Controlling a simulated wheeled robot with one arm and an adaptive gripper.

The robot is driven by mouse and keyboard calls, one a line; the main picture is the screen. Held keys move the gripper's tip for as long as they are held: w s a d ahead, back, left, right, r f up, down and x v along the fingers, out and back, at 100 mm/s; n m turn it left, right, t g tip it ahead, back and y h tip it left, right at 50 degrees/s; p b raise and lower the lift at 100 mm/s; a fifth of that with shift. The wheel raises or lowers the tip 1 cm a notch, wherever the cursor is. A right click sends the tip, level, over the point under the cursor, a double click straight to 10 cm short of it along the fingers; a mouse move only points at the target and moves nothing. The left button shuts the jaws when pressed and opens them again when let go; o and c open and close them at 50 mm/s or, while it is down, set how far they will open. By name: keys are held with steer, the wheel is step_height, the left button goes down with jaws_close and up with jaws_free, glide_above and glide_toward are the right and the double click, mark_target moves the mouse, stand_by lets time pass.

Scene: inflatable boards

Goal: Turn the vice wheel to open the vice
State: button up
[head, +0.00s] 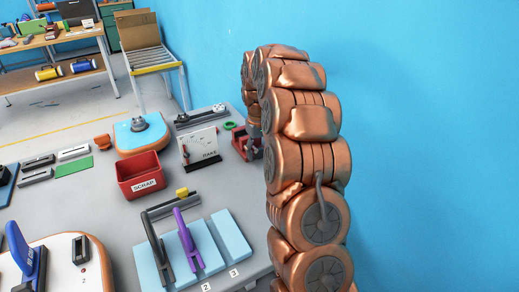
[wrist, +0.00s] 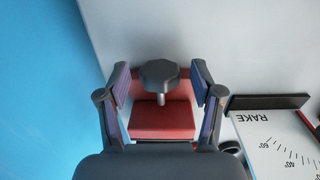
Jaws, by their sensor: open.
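The red vice (head: 240,143) stands at the right side of the grey bench, partly hidden by my copper arm in the head view. In the wrist view, its red body (wrist: 163,122) is seen from above, with the dark, knobbed vice wheel (wrist: 160,73) on a short pale shaft. My gripper (wrist: 159,69) is open, with one finger on each side of the wheel. Gaps show between both fingers and the wheel. The fingers are hard to make out in the head view behind my arm.
A RAKE gauge board (head: 200,147) stands left of the vice; it also shows at the right of the wrist view (wrist: 285,145). A green ring (head: 230,125) lies close by. A red SCRAP bin (head: 141,178) sits further left. A blue wall (head: 430,130) rises on the right.

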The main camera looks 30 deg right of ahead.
steer(key=shift+c, duration=0.2)
steer(key=c, duration=1.1)
steer(key=shift+o, duration=0.2)
steer(key=shift+w+f+h+b, duration=0.1)
steer(key=shift+h+b, duration=0.3)
steer(key=shift+b, duration=0.15)
steer(key=h+b, duration=0.2)
steer(key=b, duration=0.1)
steer(key=shift+a+f+h, duration=0.2)
steer(key=shift+a+h, duration=0.05)
steer(key=shift+h, duration=0.05)
steer(key=h+b, duration=0.2)
steer(key=b, duration=0.1)
steer(key=h+b, duration=0.2)
steer(key=shift+a+f+g, duration=0.15)
steer(key=shift+a+g, duration=0.1)
steer(key=shift+g, duration=0.05)
steer(key=h+b, duration=0.4)
steer(key=shift+a+f+b, duration=0.2)
steer(key=shift+b, duration=0.1)
steer(key=shift+w+a+g+h+b, duration=0.1)
steer(key=shift+g+h+b, duration=0.2)
steer(key=shift+h+b, duration=0.85)
steer(key=shift+h, duration=0.25)
